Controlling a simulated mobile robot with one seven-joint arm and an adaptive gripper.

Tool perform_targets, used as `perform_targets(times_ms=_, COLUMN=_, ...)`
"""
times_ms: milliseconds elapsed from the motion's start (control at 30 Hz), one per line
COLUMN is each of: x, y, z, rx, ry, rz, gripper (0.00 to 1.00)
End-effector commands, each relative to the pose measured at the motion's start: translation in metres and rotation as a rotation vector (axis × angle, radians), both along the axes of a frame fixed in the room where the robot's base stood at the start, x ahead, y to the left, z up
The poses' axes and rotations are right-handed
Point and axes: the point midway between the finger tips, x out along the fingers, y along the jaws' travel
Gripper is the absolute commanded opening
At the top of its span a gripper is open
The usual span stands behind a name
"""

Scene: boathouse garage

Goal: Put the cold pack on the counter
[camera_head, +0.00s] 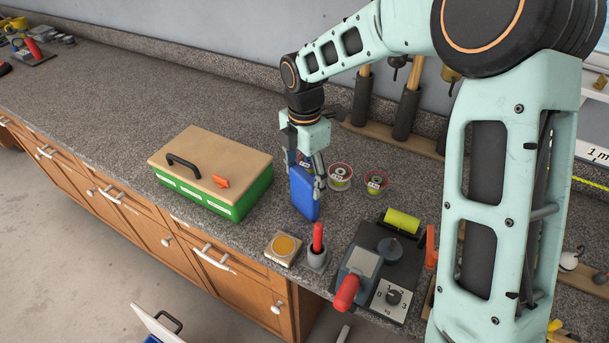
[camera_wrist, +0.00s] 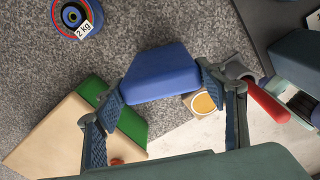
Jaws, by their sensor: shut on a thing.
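The cold pack (camera_head: 304,193) is a blue slab, held on edge between the fingers of my gripper (camera_head: 305,172) in the head view. In the wrist view the cold pack (camera_wrist: 160,73) fills the space between the fingertips of my gripper (camera_wrist: 160,92), which is shut on it. The grey speckled counter (camera_head: 110,95) lies under the pack. The pack's lower end is at or just above the surface; I cannot tell whether it touches.
Close left of the pack is a green box (camera_head: 218,203) with a tan lid. A dark device (camera_head: 378,275) is to the right.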

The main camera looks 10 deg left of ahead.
Motion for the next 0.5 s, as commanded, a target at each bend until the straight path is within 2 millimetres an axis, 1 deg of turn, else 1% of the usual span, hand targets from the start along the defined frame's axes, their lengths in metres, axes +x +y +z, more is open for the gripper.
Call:
perform_targets(times_ms=33, x=0.0003, y=0.0002, z=-0.0003, rx=0.000, ry=-0.001, rz=0.000, gripper=0.66)
perform_targets(times_ms=200, x=0.0002, y=0.0001, z=0.0000, rx=0.001, ry=-0.001, rz=0.000, gripper=0.84)
perform_targets(times_ms=500, x=-0.0001, y=-0.0001, z=0.0000, rx=-0.001, ry=0.001, rz=0.000, gripper=0.85)
